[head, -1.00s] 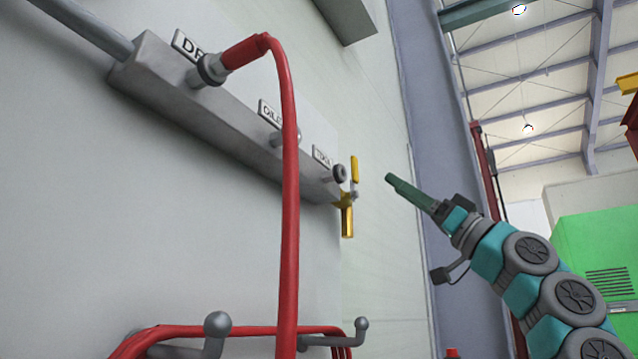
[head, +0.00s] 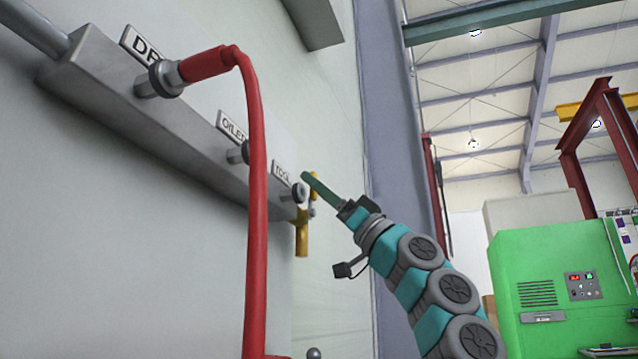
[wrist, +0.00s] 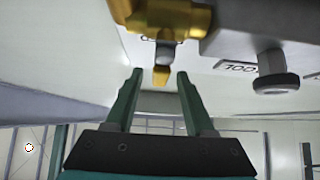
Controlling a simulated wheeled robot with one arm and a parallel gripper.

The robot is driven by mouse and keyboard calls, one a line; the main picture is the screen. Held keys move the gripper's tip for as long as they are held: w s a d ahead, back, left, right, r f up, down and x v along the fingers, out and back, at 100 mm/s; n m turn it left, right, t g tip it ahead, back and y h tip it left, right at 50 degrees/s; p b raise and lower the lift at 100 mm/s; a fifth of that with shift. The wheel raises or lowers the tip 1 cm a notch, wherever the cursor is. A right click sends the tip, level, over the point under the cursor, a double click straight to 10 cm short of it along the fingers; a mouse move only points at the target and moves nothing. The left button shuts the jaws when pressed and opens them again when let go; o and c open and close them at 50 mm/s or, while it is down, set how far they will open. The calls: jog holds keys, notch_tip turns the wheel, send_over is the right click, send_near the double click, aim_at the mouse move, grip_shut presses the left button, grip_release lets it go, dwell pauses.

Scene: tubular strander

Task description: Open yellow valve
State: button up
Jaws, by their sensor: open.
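The yellow valve (head: 302,238) sits at the right end of the grey manifold (head: 170,130) on the wall. Its upright yellow handle (head: 313,187) is partly hidden behind my gripper (head: 306,176) in the head view. In the wrist view the valve body (wrist: 172,18) is at the top, and the yellow handle (wrist: 161,75) points between my open fingers (wrist: 158,74). The fingers are apart on either side of the handle's tip, with a visible gap on each side. I cannot tell how deep the handle lies between them.
A red hose (head: 256,210) plugs into the left port and hangs down left of the valve. A round port knob (wrist: 275,72) is right of my fingers in the wrist view. A green cabinet (head: 550,275) stands farther right.

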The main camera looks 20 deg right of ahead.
grip_shut()
dwell(0.4)
dwell(1.0)
